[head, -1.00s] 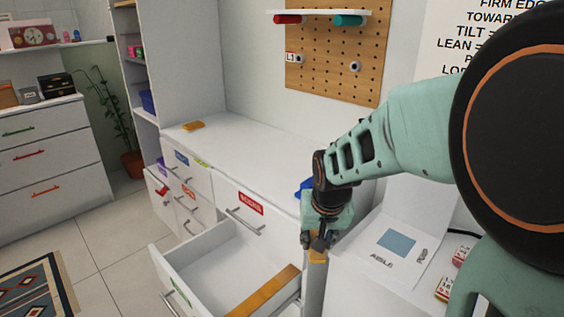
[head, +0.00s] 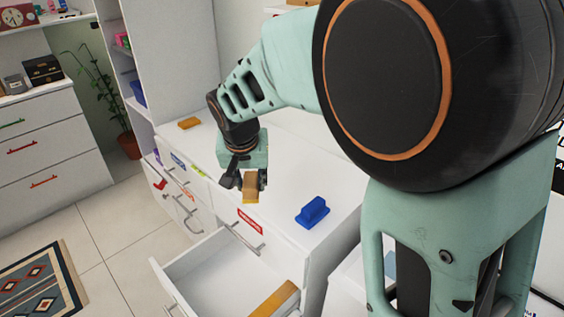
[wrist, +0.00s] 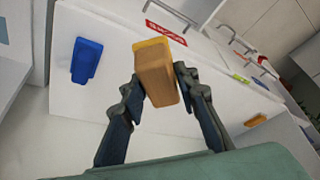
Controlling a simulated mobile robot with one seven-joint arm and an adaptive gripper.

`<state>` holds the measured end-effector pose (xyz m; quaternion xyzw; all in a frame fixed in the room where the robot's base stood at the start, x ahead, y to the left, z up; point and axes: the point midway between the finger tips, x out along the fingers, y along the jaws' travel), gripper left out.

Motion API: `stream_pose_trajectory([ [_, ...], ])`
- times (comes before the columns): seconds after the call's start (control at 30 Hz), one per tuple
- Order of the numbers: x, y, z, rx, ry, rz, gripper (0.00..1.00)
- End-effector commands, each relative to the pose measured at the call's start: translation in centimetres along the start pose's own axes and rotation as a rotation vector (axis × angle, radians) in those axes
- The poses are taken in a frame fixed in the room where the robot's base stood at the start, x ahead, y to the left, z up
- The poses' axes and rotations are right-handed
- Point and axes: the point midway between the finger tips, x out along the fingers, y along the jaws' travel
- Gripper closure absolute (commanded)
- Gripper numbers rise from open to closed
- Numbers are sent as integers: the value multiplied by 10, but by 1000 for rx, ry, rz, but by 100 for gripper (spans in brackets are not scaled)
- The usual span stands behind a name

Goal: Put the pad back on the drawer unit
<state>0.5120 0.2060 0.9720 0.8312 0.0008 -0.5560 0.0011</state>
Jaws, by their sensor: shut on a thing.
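My gripper (head: 243,181) is shut on a tan block with a yellow end (head: 251,188), which I take to be the pad. In the wrist view the block (wrist: 158,76) sits between the two fingers (wrist: 155,84), yellow end away from the palm. In the head view it hangs in front of the white top of the drawer unit (head: 290,165), above the red-labelled drawer front. I cannot tell its exact height above the top. A blue block (head: 312,211) stands on the top at right. A small orange-yellow block (head: 189,122) lies at the far left end.
A drawer (head: 205,275) of the unit is pulled open below my gripper, with an orange-brown strip (head: 274,299) at its right. A tall white shelf (head: 165,60) stands at the unit's left end. The middle of the unit top is clear.

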Motion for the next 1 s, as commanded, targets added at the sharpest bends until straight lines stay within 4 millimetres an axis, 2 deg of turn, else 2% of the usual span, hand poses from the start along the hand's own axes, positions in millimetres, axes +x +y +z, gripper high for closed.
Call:
stream_pose_trajectory([
  [0.13, 1, 1, -1, 0, 0, 0, 100],
  [0.23, 9, 8, -8, 2, -1, 2, 100],
  [0.57, 67, 53, -54, 5, -2, 3, 100],
  [0.7, 99, 65, -60, 2, -3, 1, 100],
  [0.8, 115, 71, -63, 1, -1, 1, 100],
  [1.0, 127, 76, -67, 0, 0, 0, 100],
])
